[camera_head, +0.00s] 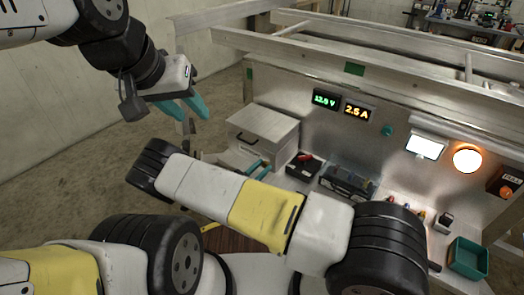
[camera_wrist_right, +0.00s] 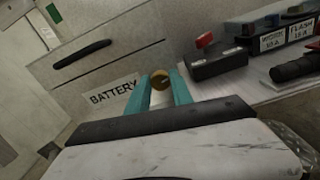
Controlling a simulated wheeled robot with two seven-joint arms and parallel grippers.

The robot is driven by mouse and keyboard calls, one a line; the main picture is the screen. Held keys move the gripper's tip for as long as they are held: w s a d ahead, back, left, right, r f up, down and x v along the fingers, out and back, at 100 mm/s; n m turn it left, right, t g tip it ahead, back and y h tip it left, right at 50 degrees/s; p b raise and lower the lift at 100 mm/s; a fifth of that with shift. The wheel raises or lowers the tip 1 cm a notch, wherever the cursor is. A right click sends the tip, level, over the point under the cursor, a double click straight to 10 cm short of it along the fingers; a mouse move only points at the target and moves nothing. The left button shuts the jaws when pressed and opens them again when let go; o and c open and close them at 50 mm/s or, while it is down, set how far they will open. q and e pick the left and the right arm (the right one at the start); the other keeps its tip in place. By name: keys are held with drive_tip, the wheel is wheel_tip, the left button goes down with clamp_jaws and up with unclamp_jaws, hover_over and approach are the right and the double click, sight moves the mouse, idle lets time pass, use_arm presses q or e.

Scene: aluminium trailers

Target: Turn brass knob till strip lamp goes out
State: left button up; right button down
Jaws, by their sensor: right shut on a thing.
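The brass knob (camera_wrist_right: 160,79) shows in the right wrist view as a small round face with a line on it, beside a "BATTERY" label. The teal fingers of my right gripper (camera_wrist_right: 160,90) are shut on it, one on each side. In the head view my right gripper (camera_head: 257,168) is partly behind my arm, and I cannot make out the knob there. A rectangular white lamp (camera_head: 425,146), which looks like the strip lamp, glows on the metal panel. My left gripper (camera_head: 188,107) hangs in the air at upper left, fingers apart and empty.
A green readout (camera_head: 325,99) shows about 12.8 V and a yellow one (camera_head: 357,112) about 2.5 A. A metal box (camera_head: 262,132), a black switch block (camera_head: 303,166) and a teal bin (camera_head: 467,258) stand along the bench.

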drive_tip(key=shift+m, duration=0.7)
drive_tip(key=c, duration=1.1)
unclamp_jaws()
drive_tip(key=shift+c, duration=0.2)
